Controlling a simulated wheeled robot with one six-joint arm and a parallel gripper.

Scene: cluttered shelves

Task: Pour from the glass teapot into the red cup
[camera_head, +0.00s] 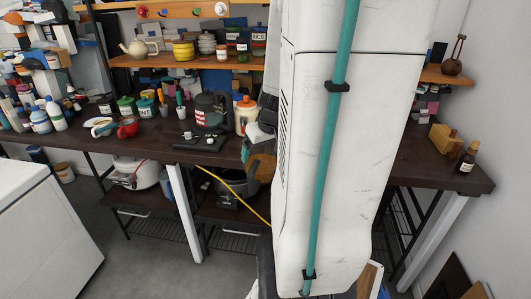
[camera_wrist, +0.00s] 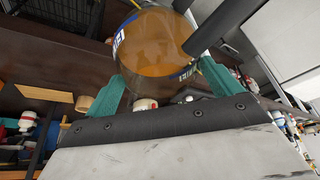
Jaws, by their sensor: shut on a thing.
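The glass teapot (camera_wrist: 160,42), with amber-brown liquid in it, sits between the green fingers of my gripper (camera_wrist: 166,84) in the wrist view. The gripper is shut on it. A dark bar crosses the teapot's upper right. In the head view, an amber-brown shape (camera_head: 263,162), seemingly the teapot, shows at the table's front edge beside my arm, which hides part of it. The red cup (camera_head: 128,128) stands on the dark table to the left, apart from the teapot. I cannot make out the cup in the wrist view.
A flat black item (camera_head: 203,143) lies between cup and teapot. White bottles (camera_head: 56,114) stand left. A shelf (camera_head: 170,62) overhangs the back.

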